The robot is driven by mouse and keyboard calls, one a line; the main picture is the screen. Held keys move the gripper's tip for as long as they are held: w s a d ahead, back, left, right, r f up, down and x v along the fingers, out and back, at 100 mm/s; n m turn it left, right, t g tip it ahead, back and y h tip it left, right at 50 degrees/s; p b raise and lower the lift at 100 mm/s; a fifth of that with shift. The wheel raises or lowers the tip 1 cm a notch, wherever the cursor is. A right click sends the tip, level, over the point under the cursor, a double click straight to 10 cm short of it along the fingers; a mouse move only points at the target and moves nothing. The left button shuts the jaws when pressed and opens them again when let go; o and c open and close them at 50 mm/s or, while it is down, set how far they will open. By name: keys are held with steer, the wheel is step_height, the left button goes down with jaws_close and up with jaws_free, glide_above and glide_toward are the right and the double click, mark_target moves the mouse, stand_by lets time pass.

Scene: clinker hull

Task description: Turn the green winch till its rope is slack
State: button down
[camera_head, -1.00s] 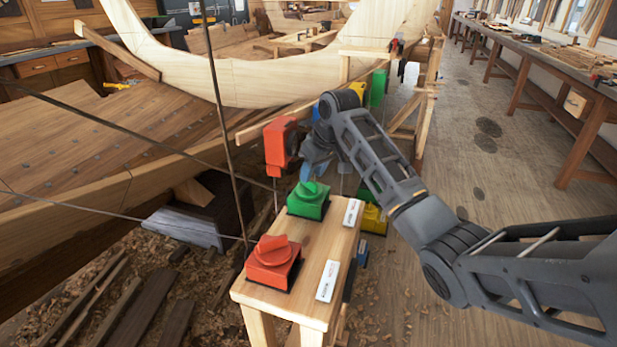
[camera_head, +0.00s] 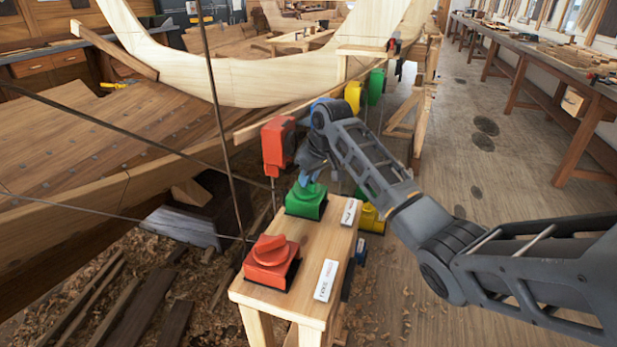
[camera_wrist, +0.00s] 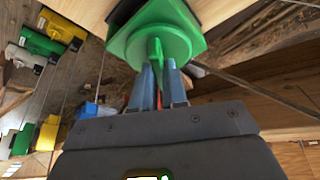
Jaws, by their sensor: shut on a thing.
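The green winch (camera_head: 306,203) stands on the wooden bench, behind the red winch. In the wrist view its round green knob (camera_wrist: 158,40) has a raised grip bar. My gripper (camera_wrist: 158,84) is shut on this bar, with one finger on each side of it. In the head view my gripper (camera_head: 308,180) comes down on the green winch from above, and my wrist partly hides the knob. I cannot tell which rope belongs to the green winch, or whether that rope is slack.
The red winch (camera_head: 271,264) sits at the bench's (camera_head: 312,260) near end, with white label plates (camera_head: 326,280) on the right. A red block (camera_head: 278,145) hangs behind the green winch. Dark ropes (camera_head: 222,120) cross on the left, before the hull (camera_head: 150,145). The floor at right is open.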

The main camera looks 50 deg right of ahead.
stand_by(0.4)
steer(key=n+y+p, duration=0.1)
steer(key=n, duration=0.2)
steer(key=shift+d, duration=0.1)
steer(key=shift+d+n+y, duration=0.1)
steer(key=shift+n+y, duration=0.8)
steer(key=shift+n, duration=1.2)
steer(key=c, duration=1.2)
jaws_free()
steer(key=shift+o, duration=0.2)
